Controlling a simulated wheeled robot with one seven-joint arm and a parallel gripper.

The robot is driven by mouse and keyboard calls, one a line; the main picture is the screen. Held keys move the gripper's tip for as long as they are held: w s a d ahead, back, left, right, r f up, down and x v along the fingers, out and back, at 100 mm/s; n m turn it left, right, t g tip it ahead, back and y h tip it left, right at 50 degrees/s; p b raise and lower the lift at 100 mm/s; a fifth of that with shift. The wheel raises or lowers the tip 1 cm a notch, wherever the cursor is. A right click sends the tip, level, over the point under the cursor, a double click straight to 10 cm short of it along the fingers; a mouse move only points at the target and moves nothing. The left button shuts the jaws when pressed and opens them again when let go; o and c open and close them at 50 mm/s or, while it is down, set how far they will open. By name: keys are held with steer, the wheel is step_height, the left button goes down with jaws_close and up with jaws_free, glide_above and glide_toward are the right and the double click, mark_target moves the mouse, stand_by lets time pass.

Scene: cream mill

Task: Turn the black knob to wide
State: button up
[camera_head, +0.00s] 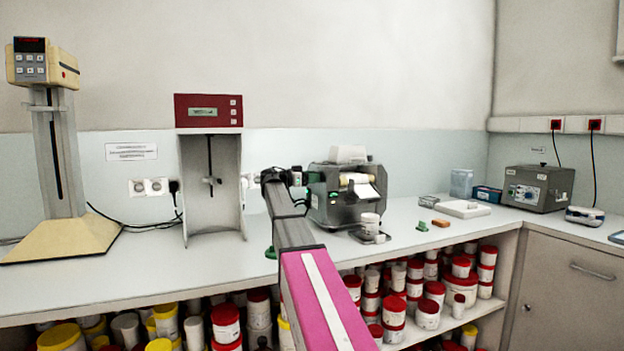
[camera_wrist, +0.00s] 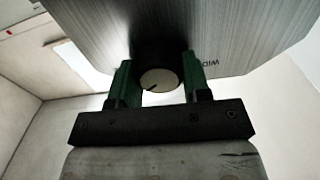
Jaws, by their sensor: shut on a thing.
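The black knob (camera_wrist: 160,79) shows in the wrist view with a pale round face and a short dark mark toward its lower left. It stands out from a brushed metal panel (camera_wrist: 225,35). In the head view my gripper (camera_head: 297,177) is at the left side of the grey mill (camera_head: 338,212), and the knob is hidden there.
A small white tub (camera_head: 369,222) stands at the mill's front. A red-topped instrument (camera_head: 209,111) and a cream stand mixer (camera_head: 60,150) are to the left. Red-lidded tubs (camera_head: 428,312) fill the shelf below. The bench (camera_head: 130,270) is clear at the left front.

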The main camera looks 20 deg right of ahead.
steer(key=n, duration=0.6)
steer(key=shift+w, duration=0.1)
steer(key=n, duration=0.5)
steer(key=shift+f+n, duration=0.1)
steer(key=shift+n, duration=0.2)
steer(key=n, duration=1.1)
steer(key=shift+f+n, duration=0.15)
steer(key=shift+n, duration=0.25)
steer(key=o, duration=0.9)
